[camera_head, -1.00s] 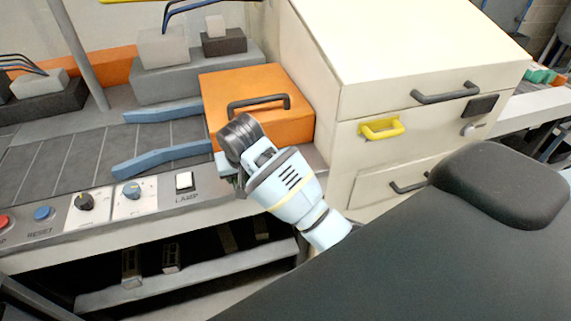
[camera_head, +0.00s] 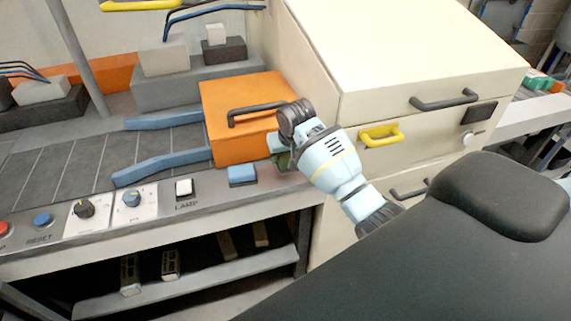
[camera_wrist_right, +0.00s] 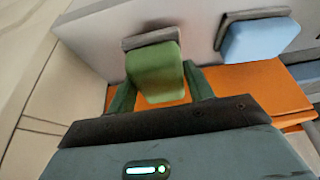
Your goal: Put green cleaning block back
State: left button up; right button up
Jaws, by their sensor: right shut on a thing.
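The green cleaning block (camera_wrist_right: 156,72) is between the two fingers of my right gripper (camera_wrist_right: 161,90) in the right wrist view. A grey strip lies along its far edge, close to the pale panel; I cannot tell whether they touch. In the head view my right gripper (camera_head: 279,152) is at the panel's front edge, by the right front corner of the orange box, and a little of the green block (camera_head: 283,161) shows below it. A blue block (camera_head: 242,174) sits to its left, on the panel, and also shows in the right wrist view (camera_wrist_right: 262,38). My left gripper is out of view.
The orange box (camera_head: 252,139) with a dark handle stands right behind my right gripper. A cream cabinet (camera_head: 345,195) with drawers and a yellow handle (camera_head: 381,134) rises close on the right. Knobs and a lamp switch (camera_head: 184,188) line the panel's front on the left.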

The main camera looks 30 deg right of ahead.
jog(key=shift+f, duration=1.75)
jog(key=shift+f, duration=0.2)
jog(key=o, duration=1.1)
jog(key=shift+c, duration=0.2)
jog(key=shift+r, duration=0.1)
